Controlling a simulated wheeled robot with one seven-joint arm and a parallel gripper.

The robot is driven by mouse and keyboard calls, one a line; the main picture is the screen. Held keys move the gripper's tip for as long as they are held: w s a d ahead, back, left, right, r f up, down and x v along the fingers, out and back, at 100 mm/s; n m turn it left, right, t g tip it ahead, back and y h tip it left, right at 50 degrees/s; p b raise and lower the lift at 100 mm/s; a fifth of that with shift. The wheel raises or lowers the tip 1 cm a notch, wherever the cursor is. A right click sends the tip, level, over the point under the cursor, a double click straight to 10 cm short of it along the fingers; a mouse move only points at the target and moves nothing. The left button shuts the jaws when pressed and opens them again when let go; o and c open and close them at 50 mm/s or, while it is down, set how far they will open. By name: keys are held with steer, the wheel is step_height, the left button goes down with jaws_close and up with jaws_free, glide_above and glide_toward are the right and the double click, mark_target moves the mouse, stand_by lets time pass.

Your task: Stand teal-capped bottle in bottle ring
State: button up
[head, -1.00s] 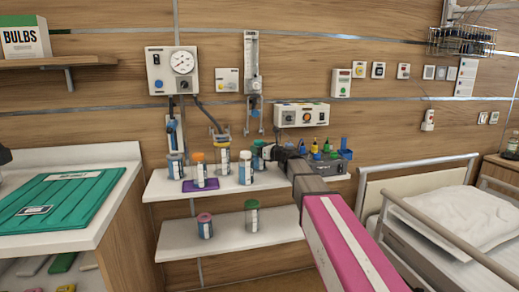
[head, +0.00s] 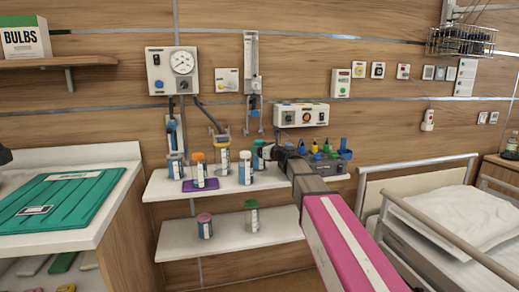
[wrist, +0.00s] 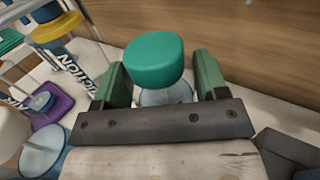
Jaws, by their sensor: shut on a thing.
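The teal-capped bottle (head: 257,158) is at the back of the upper wall shelf, partly hidden by my gripper (head: 268,153). In the wrist view its teal cap (wrist: 153,62) is between the green fingers of my gripper (wrist: 160,85), which is shut on the bottle. The bottle looks upright; I cannot tell whether its base touches the shelf. I cannot tell for sure which fitting is the bottle ring.
The upper shelf (head: 225,193) also holds an orange-capped bottle (head: 199,170) by a purple mat (head: 186,186), a white-capped bottle (head: 245,168) and a blue-grey bottle (head: 175,165). Two bottles stand on the lower shelf (head: 275,230). A bed (head: 440,215) is at right.

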steer(key=shift+s+f, duration=0.7)
steer(key=shift+f, duration=0.2)
steer(key=shift+s+f, duration=0.15)
steer(key=shift+f, duration=0.25)
stand_by(1.9)
steer(key=shift+a+r, duration=0.1)
steer(key=shift+r, duration=0.85)
steer(key=shift+w+r, duration=0.15)
steer(key=shift+w, duration=0.15)
steer(key=shift+w+r, duration=0.1)
steer(key=shift+w, duration=0.2)
steer(key=shift+w+r, duration=0.25)
steer(key=shift+r, duration=0.2)
steer(key=shift+f, duration=0.4)
stand_by(1.6)
